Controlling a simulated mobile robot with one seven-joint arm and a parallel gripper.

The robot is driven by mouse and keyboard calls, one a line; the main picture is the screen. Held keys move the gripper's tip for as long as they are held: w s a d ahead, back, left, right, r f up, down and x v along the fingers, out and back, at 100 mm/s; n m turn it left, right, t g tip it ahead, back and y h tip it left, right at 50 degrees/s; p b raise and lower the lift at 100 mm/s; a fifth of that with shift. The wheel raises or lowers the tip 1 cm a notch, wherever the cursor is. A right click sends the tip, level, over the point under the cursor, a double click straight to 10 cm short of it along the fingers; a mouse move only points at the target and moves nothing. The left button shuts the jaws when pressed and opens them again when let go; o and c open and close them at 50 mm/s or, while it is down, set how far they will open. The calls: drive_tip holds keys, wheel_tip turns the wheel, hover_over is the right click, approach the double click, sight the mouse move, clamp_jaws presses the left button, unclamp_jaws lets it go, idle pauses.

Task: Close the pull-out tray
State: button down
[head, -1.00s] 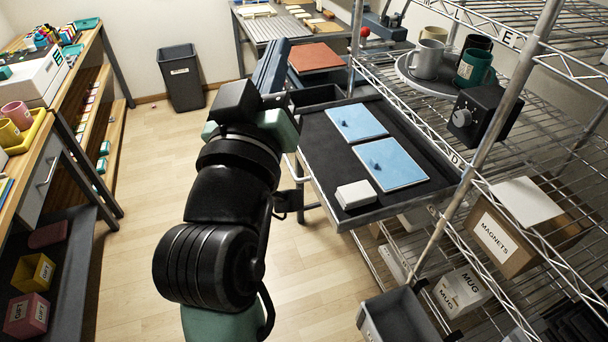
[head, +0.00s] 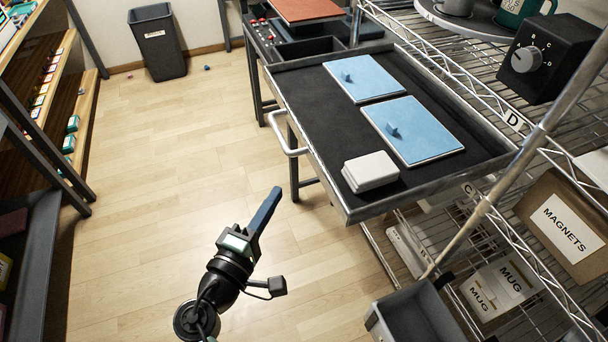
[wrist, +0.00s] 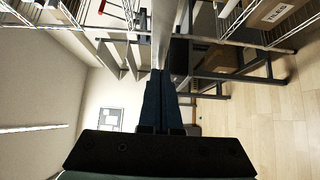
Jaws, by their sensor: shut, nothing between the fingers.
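The pull-out tray (head: 306,135) is dark with a pale metal rim and juts out of the wire shelving toward the left. A pale curved handle (head: 287,134) is on its left front face. On the tray lie two blue panels with small knobs (head: 362,78) (head: 413,130) and a stack of white blocks (head: 370,171). My gripper (head: 276,192) is shut and empty, to the lower left of the tray, apart from it and from the handle. In the wrist view its blue fingers (wrist: 163,100) are together and point away from the camera.
A grey bin (head: 405,318) and boxes marked MUG (head: 497,285) and MAGNETS (head: 563,228) sit below and right of the tray. A black box with a dial (head: 545,60) is on the shelf above. A dark waste bin (head: 157,45) stands behind.

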sight(313, 161)
drive_tip(key=w+d, duration=0.5)
drive_tip(key=shift+w, duration=0.25)
drive_tip(key=shift+w+d, duration=0.2)
drive_tip(key=shift+d, duration=0.35)
